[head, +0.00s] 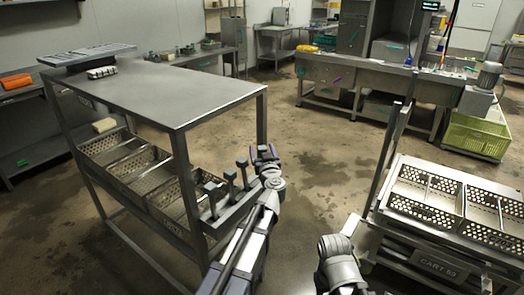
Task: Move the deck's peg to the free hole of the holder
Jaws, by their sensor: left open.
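A grey metal holder (222,212) is fixed at the right end of the steel table, below its top. Three dark square-headed pegs stand upright along it: a near one (211,197), a middle one (230,180) and a far one (243,170). My left gripper (264,151) is open just beyond the holder's far end, to the right of the far peg. I see nothing between its fingers. The free hole cannot be made out, and my left arm and gripper may hide part of the holder's far end. My right arm shows at the bottom, without a clear gripper.
The steel table (165,88) has perforated baskets (140,170) on its lower shelf. On the right stands a cart (428,262) with perforated trays and an upright post (384,155). Wet floor lies open between them. A green crate (475,136) stands farther back.

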